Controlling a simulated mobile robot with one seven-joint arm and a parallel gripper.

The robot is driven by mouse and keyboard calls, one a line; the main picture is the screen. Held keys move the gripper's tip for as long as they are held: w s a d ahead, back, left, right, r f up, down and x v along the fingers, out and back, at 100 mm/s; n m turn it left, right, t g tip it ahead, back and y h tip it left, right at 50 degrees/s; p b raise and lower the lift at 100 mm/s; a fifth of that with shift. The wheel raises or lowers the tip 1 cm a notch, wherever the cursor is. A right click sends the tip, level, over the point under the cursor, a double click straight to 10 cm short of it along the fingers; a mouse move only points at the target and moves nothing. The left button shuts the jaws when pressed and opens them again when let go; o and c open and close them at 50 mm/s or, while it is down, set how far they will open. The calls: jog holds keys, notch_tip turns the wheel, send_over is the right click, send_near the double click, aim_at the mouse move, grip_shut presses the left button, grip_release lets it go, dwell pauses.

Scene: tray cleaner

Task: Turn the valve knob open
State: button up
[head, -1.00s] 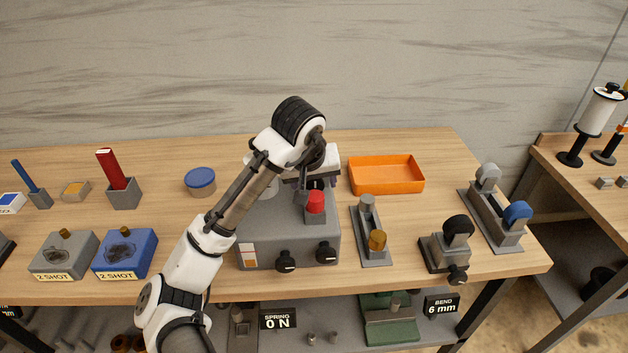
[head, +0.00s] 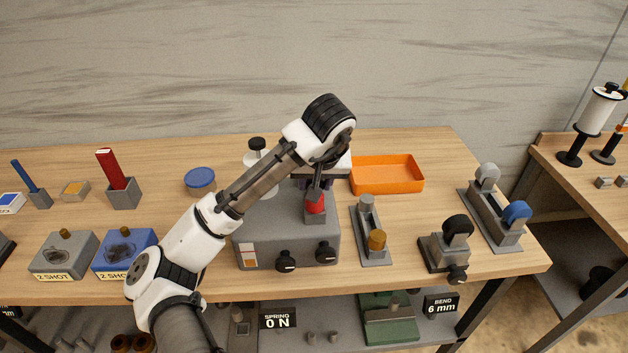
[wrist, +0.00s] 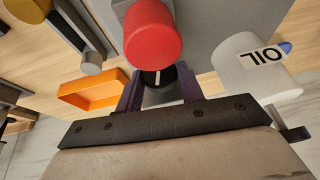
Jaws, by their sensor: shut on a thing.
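A black knob with a white line (wrist: 158,77) sits between the two dark purple fingers of my gripper (wrist: 160,88) in the wrist view, just behind a red cap (wrist: 153,35). My gripper is shut on this knob. The white line runs nearly straight up the picture. In the head view my gripper (head: 316,184) is at the back of the grey machine box (head: 285,232), by the red cap (head: 315,204); my wrist hides the knob there.
A white oil bottle (head: 258,160) stands left of my wrist, and an orange tray (head: 388,175) is close on the right. Two black front knobs (head: 285,260) are on the box. A fixture with an amber cylinder (head: 377,242) stands to its right.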

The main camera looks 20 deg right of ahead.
jog(key=y, duration=0.2)
jog(key=m+t+y, duration=0.1)
jog(key=y, duration=0.1)
jog(key=shift+s+d, duration=0.1)
jog(key=shift+d, duration=0.3)
jog(key=y, duration=0.1)
jog(key=t+y, duration=0.1)
jog(key=m+t+y, duration=0.1)
jog(key=y, duration=0.1)
jog(key=shift+s+d+f, duration=0.1)
jog(key=shift+d+f, duration=0.15)
jog(key=shift+d, duration=0.05)
jog(key=y, duration=0.1)
jog(key=f+m+t+y+b, duration=0.1)
jog(key=y, duration=0.1)
jog(key=shift+d+t, duration=0.1)
jog(key=shift+t, duration=0.2)
jog(key=shift+s+m+t+y+b, duration=0.1)
jog(key=shift+m+t+y+b, duration=0.3)
jog(key=shift+y, duration=0.4)
jog(key=o, duration=1)
jog(key=shift+f, duration=0.1)
jog(key=shift+s, duration=0.1)
